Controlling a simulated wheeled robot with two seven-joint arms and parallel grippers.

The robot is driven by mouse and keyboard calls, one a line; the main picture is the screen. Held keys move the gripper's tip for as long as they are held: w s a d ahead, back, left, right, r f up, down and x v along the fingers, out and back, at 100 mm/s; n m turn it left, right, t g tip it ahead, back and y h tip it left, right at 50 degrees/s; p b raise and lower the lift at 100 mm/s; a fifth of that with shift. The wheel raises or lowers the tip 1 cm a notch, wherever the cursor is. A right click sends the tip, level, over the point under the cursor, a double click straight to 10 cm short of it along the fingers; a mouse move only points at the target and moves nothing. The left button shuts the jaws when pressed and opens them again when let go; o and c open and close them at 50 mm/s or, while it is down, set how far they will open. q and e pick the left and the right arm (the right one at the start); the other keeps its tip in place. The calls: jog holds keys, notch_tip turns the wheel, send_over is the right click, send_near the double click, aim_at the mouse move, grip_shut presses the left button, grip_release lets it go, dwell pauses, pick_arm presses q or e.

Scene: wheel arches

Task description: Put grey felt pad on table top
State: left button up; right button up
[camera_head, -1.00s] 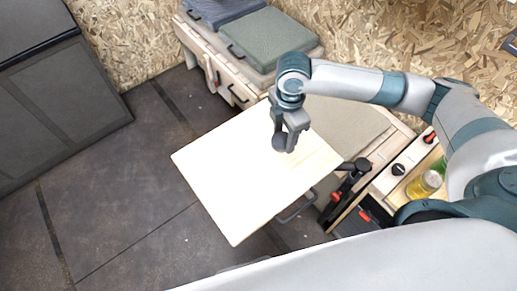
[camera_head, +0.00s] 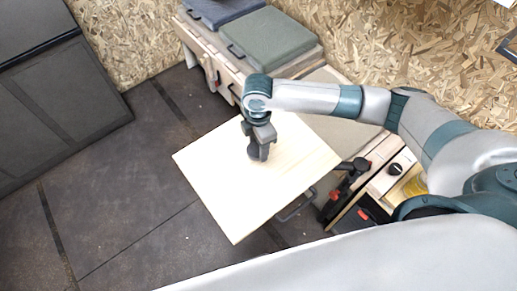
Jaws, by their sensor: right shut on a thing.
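The table top (camera_head: 225,200) is a pale wooden board, square-edged and tilted in the picture, in the middle of the head view. My right gripper (camera_head: 258,155) points down over the middle of the board. It is shut on a small dark grey rounded thing (camera_head: 254,153), which looks like the grey felt pad. The fingers partly hide the pad. I cannot tell whether the pad touches the board or hangs just above it. My left gripper is not in view.
A wooden bench behind carries a green-grey cushion (camera_head: 268,42) and a blue-grey cushion (camera_head: 222,10). Dark cabinet (camera_head: 60,100) at left; open floor between.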

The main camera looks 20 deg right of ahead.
notch_tip(320, 180, down, 2)
jog(key=shift+f, duration=0.1)
jog(key=shift+f+p, duration=0.3)
jog(key=shift+f, duration=0.1)
jog(key=shift+f, duration=0.1)
jog(key=o, duration=1)
